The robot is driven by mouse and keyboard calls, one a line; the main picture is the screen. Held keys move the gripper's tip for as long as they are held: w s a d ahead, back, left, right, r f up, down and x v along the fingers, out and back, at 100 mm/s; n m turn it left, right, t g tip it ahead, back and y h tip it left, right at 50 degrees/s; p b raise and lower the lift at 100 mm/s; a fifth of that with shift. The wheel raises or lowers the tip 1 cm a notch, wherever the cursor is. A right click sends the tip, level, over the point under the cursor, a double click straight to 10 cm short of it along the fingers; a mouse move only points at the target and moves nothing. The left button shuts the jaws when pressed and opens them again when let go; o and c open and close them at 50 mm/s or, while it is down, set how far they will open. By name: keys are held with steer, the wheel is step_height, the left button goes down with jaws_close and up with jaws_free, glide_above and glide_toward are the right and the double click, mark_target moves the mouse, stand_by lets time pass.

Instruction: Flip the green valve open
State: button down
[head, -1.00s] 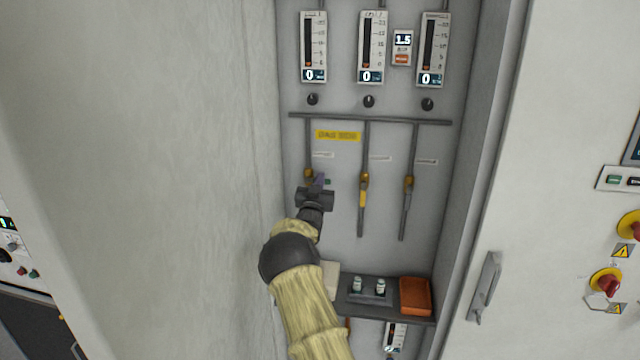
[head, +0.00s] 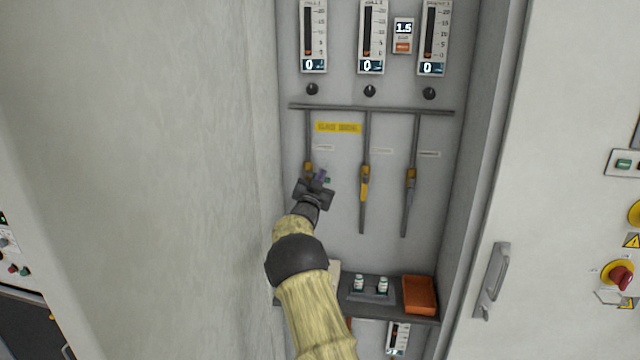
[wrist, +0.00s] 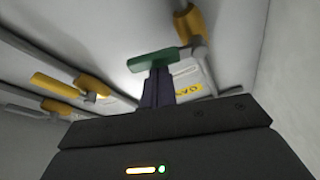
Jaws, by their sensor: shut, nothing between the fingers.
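The green valve handle (wrist: 152,60) shows in the wrist view, sticking out sideways from a yellow valve body (wrist: 188,25) on a pipe. In the head view only a small green bit (head: 327,180) shows, beside the left pipe and mostly hidden by my gripper. My gripper (head: 321,175) is in front of the left pipe's valve. Its purple fingers (wrist: 158,85) are shut with nothing between them. In the wrist view the fingertips are right at the underside of the handle; I cannot tell whether they touch.
Below is a dark shelf (head: 388,310) with small bottles and an orange tray (head: 419,295). Cabinet walls close in both sides.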

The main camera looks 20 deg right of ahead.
steer(key=f+m+g+b, duration=0.1)
steer(key=m, duration=0.2)
steer(key=f+m+g+h+b, duration=0.1)
steer(key=m+b, duration=0.1)
steer(key=m, duration=0.1)
steer(key=a+f+m+g+b, duration=0.1)
steer(key=m+b, duration=0.1)
steer(key=m, duration=0.1)
steer(key=shift+w+f+g+h, duration=0.2)
steer(key=shift+w+g+h, duration=0.1)
steer(key=shift+w, duration=0.05)
stand_by(0.4)
steer(key=s+a+b, duration=0.4)
steer(key=s+b, duration=0.1)
steer(key=s, duration=0.3)
steer(key=shift+s+a+r, duration=0.15)
steer(key=shift+a, duration=0.2)
